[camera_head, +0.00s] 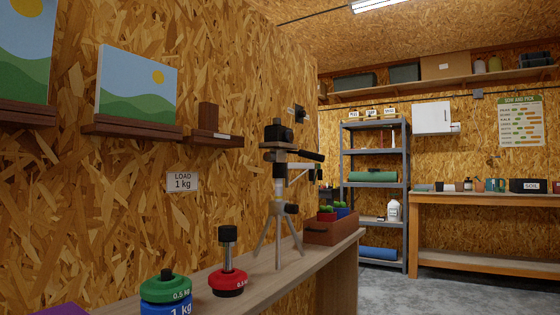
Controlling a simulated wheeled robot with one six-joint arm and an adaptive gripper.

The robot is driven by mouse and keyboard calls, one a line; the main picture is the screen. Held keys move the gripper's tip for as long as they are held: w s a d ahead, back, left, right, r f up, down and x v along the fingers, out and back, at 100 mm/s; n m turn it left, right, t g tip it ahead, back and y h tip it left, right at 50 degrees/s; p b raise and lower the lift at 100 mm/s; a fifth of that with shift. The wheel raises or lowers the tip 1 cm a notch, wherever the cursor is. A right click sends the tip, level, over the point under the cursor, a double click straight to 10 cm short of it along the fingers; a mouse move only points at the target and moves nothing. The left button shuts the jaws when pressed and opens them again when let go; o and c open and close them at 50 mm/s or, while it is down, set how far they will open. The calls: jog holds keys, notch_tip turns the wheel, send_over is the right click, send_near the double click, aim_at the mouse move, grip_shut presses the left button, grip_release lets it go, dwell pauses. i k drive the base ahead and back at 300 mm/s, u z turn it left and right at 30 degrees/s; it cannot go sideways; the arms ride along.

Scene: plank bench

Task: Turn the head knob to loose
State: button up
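A small tripod (279,222) stands upright on the plank bench (318,262), its grey legs spread. A black device (278,134) sits on top of its head. A dark handle (309,155) sticks out to the right from the head (279,156). A dark knob-like part (291,208) shows lower down, at the top of the legs. Which part is the head knob, and whether it is tight or loose, is too small to tell. My gripper is not in view.
A red weight with a dark post (228,262) and a stack with a green weight (166,288) on a blue one (168,309) stand left of the tripod. A brown planter box (331,231) stands close to its right. Wall shelves (142,130) hang at left.

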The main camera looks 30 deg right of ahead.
aim_at(270, 156)
jog(key=z, duration=0.85)
jog(key=k, duration=0.3)
